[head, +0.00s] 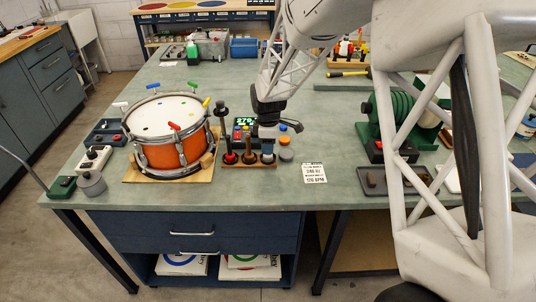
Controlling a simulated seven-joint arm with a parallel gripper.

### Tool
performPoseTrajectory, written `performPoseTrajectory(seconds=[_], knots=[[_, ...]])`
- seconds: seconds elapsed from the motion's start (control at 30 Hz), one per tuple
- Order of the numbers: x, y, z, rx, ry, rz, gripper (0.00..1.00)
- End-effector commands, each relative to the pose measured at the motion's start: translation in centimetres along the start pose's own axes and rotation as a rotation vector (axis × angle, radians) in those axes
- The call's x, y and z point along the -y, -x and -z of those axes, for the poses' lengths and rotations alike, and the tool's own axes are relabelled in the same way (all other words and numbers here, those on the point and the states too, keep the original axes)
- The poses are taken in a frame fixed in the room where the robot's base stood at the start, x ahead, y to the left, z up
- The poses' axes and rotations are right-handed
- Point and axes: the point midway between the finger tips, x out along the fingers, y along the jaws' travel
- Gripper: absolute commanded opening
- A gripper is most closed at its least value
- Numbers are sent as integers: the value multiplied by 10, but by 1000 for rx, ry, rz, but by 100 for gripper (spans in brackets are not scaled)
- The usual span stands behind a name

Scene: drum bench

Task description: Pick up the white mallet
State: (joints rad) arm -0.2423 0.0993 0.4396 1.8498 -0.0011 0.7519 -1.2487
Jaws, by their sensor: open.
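My gripper (267,146) points down over the right part of a small wooden mallet rack (249,165) near the front of the bench. Its jaws are open. The rack holds upright mallets; a dark-headed one (222,112) stands at its left end, and a brown-toned one (249,148) is in the middle. I cannot clearly make out a white mallet; the gripper covers the right end of the rack. Whether anything stands between the fingers is too small to tell.
An orange drum (166,152) with coloured keys stands left of the rack. A display with several coloured buttons (243,124) is behind it. A green spool machine (400,122) stands farther right. The bench's back middle is clear.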

Motion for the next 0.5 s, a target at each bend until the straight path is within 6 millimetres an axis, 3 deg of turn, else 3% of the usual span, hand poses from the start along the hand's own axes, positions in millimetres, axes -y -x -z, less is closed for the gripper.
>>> performPoseTrajectory(seconds=[0.3,0.5], knots=[[0,0,0,0,0,0,46],[0,0,0,0,0,0,17]])
